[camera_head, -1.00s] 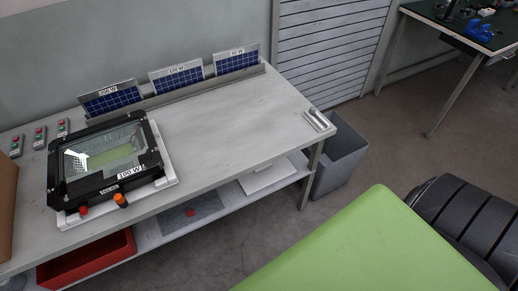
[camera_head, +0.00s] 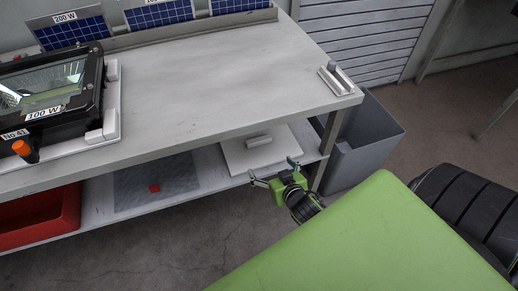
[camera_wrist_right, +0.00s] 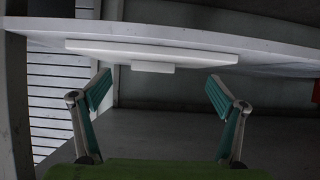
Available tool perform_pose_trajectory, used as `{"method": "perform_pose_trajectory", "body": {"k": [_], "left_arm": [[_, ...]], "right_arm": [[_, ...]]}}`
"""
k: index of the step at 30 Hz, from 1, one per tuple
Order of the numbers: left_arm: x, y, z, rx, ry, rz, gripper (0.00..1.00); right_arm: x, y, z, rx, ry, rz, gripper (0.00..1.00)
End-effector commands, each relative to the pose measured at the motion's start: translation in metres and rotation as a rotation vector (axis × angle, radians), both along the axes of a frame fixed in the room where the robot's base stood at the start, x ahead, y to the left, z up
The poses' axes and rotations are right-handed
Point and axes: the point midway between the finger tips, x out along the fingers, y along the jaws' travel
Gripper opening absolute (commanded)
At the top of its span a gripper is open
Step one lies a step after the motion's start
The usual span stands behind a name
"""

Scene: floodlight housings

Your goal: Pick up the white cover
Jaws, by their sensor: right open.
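The white cover (camera_head: 236,155) is a flat white plate with a bar-shaped handle (camera_head: 259,141) on top. It lies on the lower shelf of the workbench, toward the right end. My right gripper (camera_head: 273,170) is open and empty at the shelf's front edge, just in front of the cover. In the right wrist view the cover (camera_wrist_right: 150,48) shows edge-on and upside down, with its handle between and beyond the open fingers (camera_wrist_right: 158,88); they appear apart from it. My left gripper is not in view.
The bench top (camera_head: 215,75) overhangs the shelf. A floodlight housing (camera_head: 55,88) stands on it at the left. On the shelf are a grey mat (camera_head: 130,190) with a small red part and a red bin (camera_head: 45,215). A grey waste bin (camera_head: 365,150) stands right of the bench.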

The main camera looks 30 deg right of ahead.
Motion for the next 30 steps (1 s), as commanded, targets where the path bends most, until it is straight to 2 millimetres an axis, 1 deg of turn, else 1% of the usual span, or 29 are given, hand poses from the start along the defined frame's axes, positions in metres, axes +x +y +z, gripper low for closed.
{"method": "perform_pose_trajectory", "body": {"k": [1, 4, 6, 8, 11, 18, 22, 30], "left_arm": [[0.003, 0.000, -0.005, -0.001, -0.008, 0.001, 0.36], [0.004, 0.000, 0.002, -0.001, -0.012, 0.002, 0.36], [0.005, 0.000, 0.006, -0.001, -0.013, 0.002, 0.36], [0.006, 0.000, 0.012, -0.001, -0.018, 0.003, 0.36], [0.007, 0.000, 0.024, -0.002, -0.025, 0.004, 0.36], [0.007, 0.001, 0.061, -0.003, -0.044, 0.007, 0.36], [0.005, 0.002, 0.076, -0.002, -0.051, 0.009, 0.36], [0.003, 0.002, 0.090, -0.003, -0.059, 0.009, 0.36]], "right_arm": [[0.004, -0.004, 0.001, -0.001, -0.032, -0.009, 0.89], [0.010, -0.008, 0.016, -0.005, -0.071, -0.019, 0.89], [0.013, -0.010, 0.021, -0.005, -0.085, -0.022, 0.89], [0.019, -0.012, 0.022, -0.005, -0.091, -0.024, 0.89], [0.033, -0.016, 0.017, -0.007, -0.093, -0.023, 0.89], [0.071, -0.025, 0.000, -0.006, -0.090, -0.024, 0.89], [0.083, -0.028, -0.005, -0.005, -0.089, -0.024, 0.89], [0.096, -0.031, -0.009, -0.005, -0.089, -0.023, 0.89]]}}
